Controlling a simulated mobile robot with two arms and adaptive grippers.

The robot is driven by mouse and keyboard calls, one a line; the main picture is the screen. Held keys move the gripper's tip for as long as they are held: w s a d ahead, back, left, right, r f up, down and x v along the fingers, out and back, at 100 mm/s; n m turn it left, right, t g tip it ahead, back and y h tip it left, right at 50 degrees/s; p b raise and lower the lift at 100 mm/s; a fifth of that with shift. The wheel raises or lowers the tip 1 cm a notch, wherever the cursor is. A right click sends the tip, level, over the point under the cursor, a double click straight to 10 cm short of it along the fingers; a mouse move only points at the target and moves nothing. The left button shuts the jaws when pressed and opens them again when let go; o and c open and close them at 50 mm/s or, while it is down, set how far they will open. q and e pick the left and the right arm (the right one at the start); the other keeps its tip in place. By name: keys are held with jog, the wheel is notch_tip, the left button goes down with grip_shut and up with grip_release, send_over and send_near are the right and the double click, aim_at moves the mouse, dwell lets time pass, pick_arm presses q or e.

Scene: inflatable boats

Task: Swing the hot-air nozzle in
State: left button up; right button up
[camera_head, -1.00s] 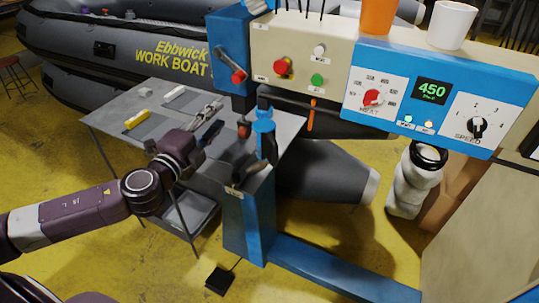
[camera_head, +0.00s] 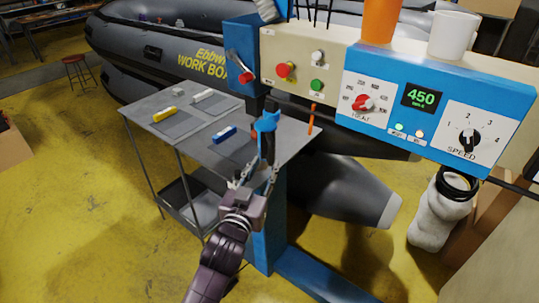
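The welding machine has a blue head (camera_head: 440,110) with a HEAT dial, a SPEED dial and a green display reading 450. A lever with a red knob (camera_head: 246,77) is on its blue left end. Below hangs a blue bracket (camera_head: 267,122) with a dark lower part. I cannot tell clearly which part is the hot-air nozzle. My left gripper (camera_head: 254,180) is open and empty, its fingers pointing up just below the bracket's dark end. In this view they overlap that end's surroundings; I cannot tell whether they touch. My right gripper is not in view.
A grey table (camera_head: 190,148) behind the gripper bears yellow, white and blue blocks. An orange upright stick (camera_head: 311,118) stands right of the bracket. An orange cup (camera_head: 379,20) and a white mug (camera_head: 453,30) are on the machine. A grey inflatable boat (camera_head: 150,55) lies behind.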

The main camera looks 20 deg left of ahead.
aim_at(270, 153)
pick_arm(q)
jog(key=w+p, duration=0.1)
jog(key=w, duration=0.5)
jog(key=shift+w+a+p, duration=0.2)
jog(key=shift+p, duration=0.15)
jog(key=shift+w+f, duration=0.1)
jog(key=shift+w, duration=0.6)
grip_shut()
